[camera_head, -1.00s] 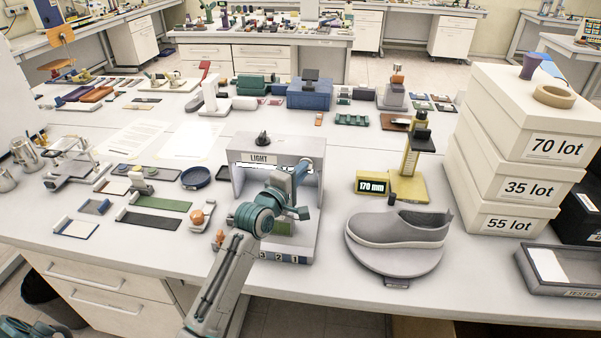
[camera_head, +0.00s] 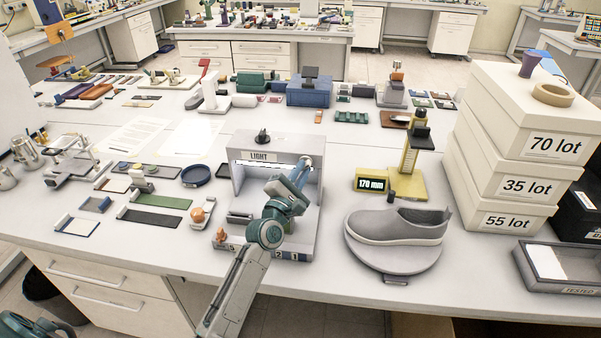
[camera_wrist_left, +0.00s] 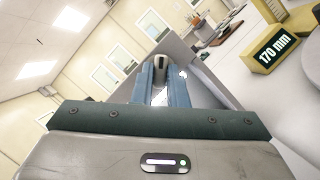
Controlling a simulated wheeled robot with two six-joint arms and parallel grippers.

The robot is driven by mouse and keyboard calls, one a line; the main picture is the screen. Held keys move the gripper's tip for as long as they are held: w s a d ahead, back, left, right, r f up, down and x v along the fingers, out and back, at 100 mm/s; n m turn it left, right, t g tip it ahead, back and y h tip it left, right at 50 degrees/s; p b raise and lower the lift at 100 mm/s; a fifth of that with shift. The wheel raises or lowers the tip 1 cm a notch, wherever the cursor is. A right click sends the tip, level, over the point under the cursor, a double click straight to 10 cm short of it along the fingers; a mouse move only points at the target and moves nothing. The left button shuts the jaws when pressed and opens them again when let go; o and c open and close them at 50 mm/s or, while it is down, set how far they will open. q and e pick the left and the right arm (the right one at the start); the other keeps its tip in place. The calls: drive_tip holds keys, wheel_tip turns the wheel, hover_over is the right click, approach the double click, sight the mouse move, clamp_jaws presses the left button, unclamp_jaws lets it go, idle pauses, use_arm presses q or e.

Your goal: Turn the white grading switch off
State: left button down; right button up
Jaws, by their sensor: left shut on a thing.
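The grey light box (camera_head: 238,185) labelled LIGHT stands at the middle of the table's front side, with a dark knob (camera_head: 262,137) on top. My left gripper (camera_head: 304,162) reaches up into its open front by the right inner wall. In the left wrist view, its two blue fingers (camera_wrist_left: 161,82) are close together around a small rounded grey piece with a dark slot (camera_wrist_left: 161,62). I cannot tell for sure whether this piece is the white grading switch. In the head view my gripper hides it.
A grey shoe (camera_head: 400,224) rests on a round stand right of the box. Behind it is a yellow gauge (camera_head: 408,185) reading 170 mm. Stacked lot boxes (camera_head: 512,190) and a grey tray (camera_head: 565,285) stand at the right. Small trays and strips lie to the left.

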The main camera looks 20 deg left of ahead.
use_arm(q)
drive_tip(key=shift+w+d+f+n+t+y+b, duration=0.15)
drive_tip(key=shift+n+y+b, duration=0.8)
drive_tip(key=shift+n, duration=1.4)
drive_tip(key=shift+s+d+n+t+y+b, duration=0.15)
drive_tip(key=shift+n+y+b, duration=0.45)
drive_tip(key=shift+n+y, duration=1.15)
drive_tip(key=shift+w+d+f+n+t+y+b, duration=0.15)
drive_tip(key=shift+n+y+b, duration=0.5)
drive_tip(key=shift+n, duration=2.25)
drive_tip(key=shift+a+r, duration=0.1)
drive_tip(key=c, duration=1.4)
unclamp_jaws()
drive_tip(key=shift+c, duration=0.2)
drive_tip(key=b+v, duration=0.4)
drive_tip(key=v, duration=0.7)
drive_tip(key=shift+b, duration=0.35)
